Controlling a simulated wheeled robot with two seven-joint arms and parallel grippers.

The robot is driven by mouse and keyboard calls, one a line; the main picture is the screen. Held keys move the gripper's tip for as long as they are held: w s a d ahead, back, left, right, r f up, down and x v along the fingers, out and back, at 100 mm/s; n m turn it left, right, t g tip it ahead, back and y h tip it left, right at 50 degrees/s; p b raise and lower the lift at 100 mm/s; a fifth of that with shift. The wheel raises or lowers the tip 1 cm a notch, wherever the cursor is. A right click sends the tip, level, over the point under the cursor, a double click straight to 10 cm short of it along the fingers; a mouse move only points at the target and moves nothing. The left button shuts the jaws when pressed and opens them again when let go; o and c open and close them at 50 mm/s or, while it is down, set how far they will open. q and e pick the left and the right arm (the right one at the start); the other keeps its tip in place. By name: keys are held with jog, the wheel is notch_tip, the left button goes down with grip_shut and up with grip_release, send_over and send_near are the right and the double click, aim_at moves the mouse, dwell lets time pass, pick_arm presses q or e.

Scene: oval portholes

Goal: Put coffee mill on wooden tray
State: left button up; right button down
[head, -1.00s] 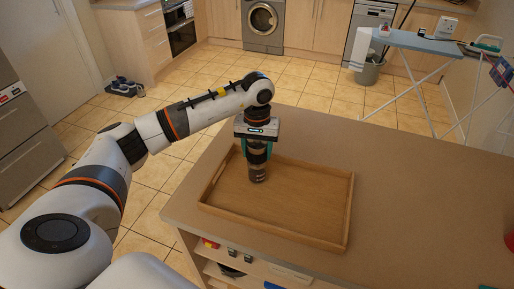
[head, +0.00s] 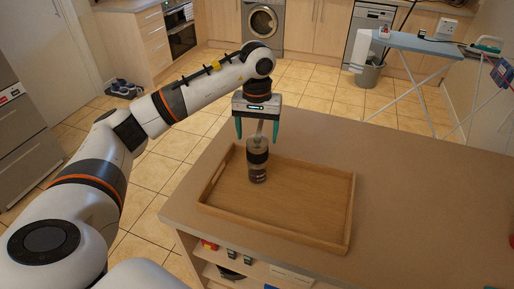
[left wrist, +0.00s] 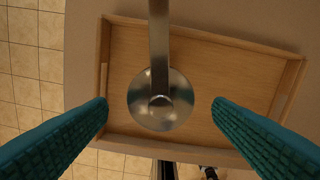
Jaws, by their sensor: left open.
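The coffee mill (head: 258,164) stands upright on the wooden tray (head: 310,205), toward the tray's far left part. It has a dark band and a metal crank on top. My left gripper (head: 257,138) is open above the mill, its teal fingers spread on either side of the crank and not touching the mill. In the left wrist view the mill's round metal top (left wrist: 160,112) and crank arm lie between the two open fingers, with the tray (left wrist: 215,65) beneath. My right gripper is not in view.
The tray lies on a brown countertop (head: 410,190) with free room to its right. Open shelves (head: 235,262) with small items are under the counter's front edge. An ironing board (head: 425,44) stands on the tiled floor behind.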

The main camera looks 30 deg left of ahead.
pick_arm(q)
notch_tip(320, 180, up, 6)
jog(key=shift+b, duration=0.4)
